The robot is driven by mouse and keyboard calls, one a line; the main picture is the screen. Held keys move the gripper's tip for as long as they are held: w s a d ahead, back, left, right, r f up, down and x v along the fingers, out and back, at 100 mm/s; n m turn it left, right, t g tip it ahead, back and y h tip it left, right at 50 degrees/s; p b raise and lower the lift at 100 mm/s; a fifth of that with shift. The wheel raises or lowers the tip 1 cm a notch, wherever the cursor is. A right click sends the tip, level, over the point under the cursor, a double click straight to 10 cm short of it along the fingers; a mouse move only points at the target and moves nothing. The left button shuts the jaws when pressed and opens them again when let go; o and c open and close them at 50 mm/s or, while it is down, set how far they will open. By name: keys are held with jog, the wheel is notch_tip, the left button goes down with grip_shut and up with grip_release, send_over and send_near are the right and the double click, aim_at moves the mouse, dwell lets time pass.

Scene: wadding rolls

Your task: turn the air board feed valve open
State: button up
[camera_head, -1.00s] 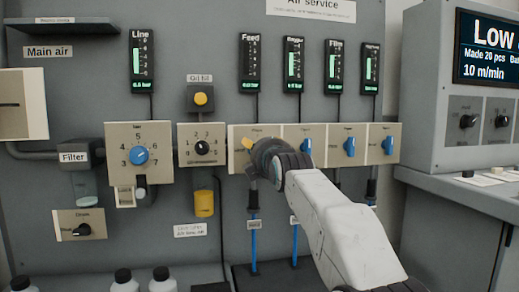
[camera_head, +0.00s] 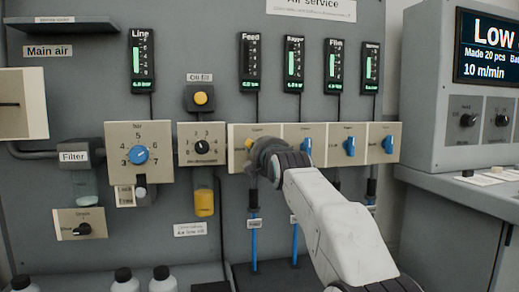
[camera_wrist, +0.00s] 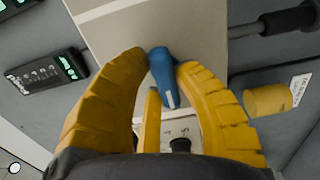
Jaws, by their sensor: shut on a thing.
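The feed valve is on the cream panel (camera_head: 236,158), under the "Feed" gauge (camera_head: 249,62). In the head view my gripper (camera_head: 250,146) is at this valve and hides its handle. In the wrist view the blue valve handle (camera_wrist: 164,84) sits between my yellow fingers (camera_wrist: 163,64), which are closed around its sides. A pale mark shows near the handle's lower end. The Feed gauge is dark, with no tall green bar visible, unlike the gauges beside it.
Blue handles (camera_head: 305,145) (camera_head: 348,146) (camera_head: 388,145) stand to the right on the same panel. A black knob (camera_head: 202,147) and a yellow-bottomed bowl (camera_head: 204,202) are close on the left. A grey console (camera_head: 470,150) stands at the right.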

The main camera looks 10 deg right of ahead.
grip_shut()
jog(key=shift+m, duration=0.4)
jog(key=m+p, duration=0.1)
jog(key=m, duration=0.2)
jog(key=shift+d, duration=0.1)
jog(key=m+p, duration=0.3)
jog(key=m, duration=0.1)
jog(key=shift+m, duration=0.3)
jog(key=m+p, duration=0.1)
jog(key=m, duration=0.3)
jog(key=shift+d+f+m, duration=0.1)
jog(key=shift+m, duration=0.2)
jog(key=m, duration=0.4)
jog(key=shift+f+m, duration=0.15)
jog(key=shift+m, duration=0.25)
